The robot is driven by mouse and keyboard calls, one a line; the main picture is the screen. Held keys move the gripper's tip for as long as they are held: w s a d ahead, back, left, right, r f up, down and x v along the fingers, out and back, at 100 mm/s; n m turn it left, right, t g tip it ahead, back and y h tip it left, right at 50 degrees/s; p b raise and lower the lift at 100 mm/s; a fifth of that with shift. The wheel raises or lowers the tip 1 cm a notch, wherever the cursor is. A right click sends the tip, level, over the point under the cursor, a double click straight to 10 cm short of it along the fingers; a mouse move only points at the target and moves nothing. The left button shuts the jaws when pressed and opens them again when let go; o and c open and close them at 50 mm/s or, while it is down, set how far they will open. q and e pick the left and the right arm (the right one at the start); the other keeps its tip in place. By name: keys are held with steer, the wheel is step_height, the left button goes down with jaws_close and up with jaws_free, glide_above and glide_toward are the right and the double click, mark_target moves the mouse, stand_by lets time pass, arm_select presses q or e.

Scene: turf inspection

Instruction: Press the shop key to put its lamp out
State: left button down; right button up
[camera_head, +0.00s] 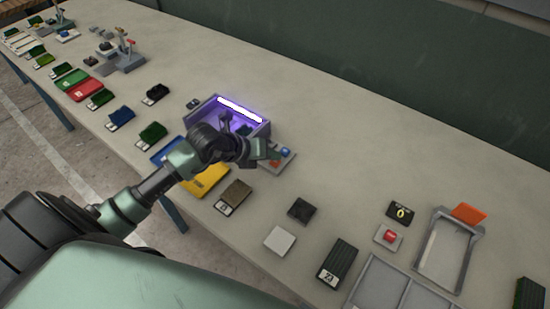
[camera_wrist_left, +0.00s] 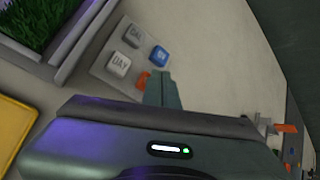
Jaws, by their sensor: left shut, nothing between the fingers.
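A key panel (camera_head: 290,157) stands beside a grey light box (camera_head: 256,134) whose long lamp (camera_head: 240,109) glows violet-white. In the left wrist view the panel (camera_wrist_left: 103,67) carries a grey key marked DAY (camera_wrist_left: 119,63), another grey key (camera_wrist_left: 134,35), a blue key (camera_wrist_left: 159,56) and an orange key (camera_wrist_left: 143,80). I cannot read which one is the shop key. My left gripper (camera_head: 268,151) is shut and empty over the panel. Its fingertips (camera_wrist_left: 162,76) appear beside the orange key and partly hide it; contact cannot be told. My right gripper is not in view.
A red button (camera_head: 388,237), a grey frame (camera_head: 434,262) and a dark block (camera_head: 338,263) stand right. The back table is clear.

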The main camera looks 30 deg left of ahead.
mark_target(272, 163)
arm_select(q)
steer(key=shift+r, duration=0.35)
step_height(272, 163, up, 6)
steer(key=p, duration=0.5)
stand_by(0.4)
